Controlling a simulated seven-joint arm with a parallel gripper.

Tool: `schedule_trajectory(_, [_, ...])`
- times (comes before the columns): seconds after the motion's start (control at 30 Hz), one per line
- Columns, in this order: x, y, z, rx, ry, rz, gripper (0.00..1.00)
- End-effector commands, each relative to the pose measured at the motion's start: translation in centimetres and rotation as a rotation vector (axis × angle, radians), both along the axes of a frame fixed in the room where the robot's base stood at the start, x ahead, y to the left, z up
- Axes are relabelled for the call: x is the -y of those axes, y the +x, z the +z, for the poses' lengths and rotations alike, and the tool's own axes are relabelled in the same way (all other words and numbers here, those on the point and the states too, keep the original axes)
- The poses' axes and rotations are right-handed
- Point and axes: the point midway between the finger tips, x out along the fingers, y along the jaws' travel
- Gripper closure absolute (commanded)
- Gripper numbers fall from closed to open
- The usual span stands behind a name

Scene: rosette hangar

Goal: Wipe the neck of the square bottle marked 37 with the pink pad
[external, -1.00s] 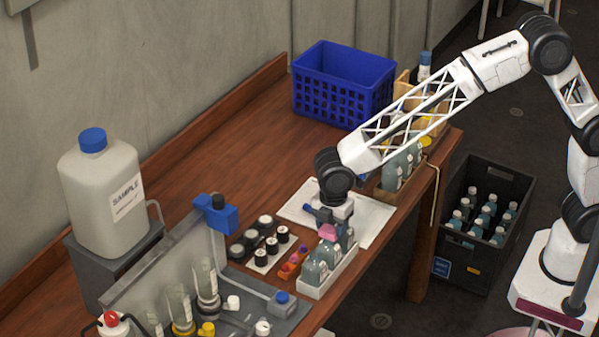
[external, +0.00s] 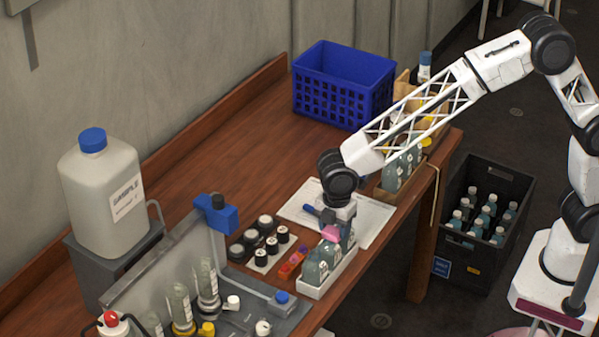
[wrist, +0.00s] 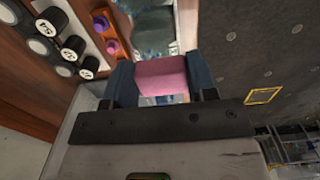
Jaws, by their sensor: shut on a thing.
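My gripper (external: 333,228) is shut on the pink pad (external: 330,234). In the wrist view the pink pad (wrist: 161,76) sits between my two dark blue fingers. In the external view the pad is just above a white tray (external: 312,292) of square clear bottles (external: 318,264) at the table's front edge. Whether the pad touches a bottle neck cannot be told. The number 37 cannot be read on any bottle, and the bottles behind the pad are mostly hidden.
Black-capped vials (external: 266,245) and a small orange-and-purple holder (external: 292,263) stand left of the tray. A grey rack with bottles (external: 207,285) is farther left. A white sheet (external: 372,216) lies behind. A blue crate (external: 343,84) is at the back; a black crate (external: 485,225) is on the floor.

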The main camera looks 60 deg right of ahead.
Motion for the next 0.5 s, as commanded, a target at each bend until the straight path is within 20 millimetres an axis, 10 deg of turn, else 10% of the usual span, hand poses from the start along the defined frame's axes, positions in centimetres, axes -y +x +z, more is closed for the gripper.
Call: schedule_trajectory(0.5, [0.0, 1.7, -0.2, 0.000, 0.000, -0.001, 0.73])
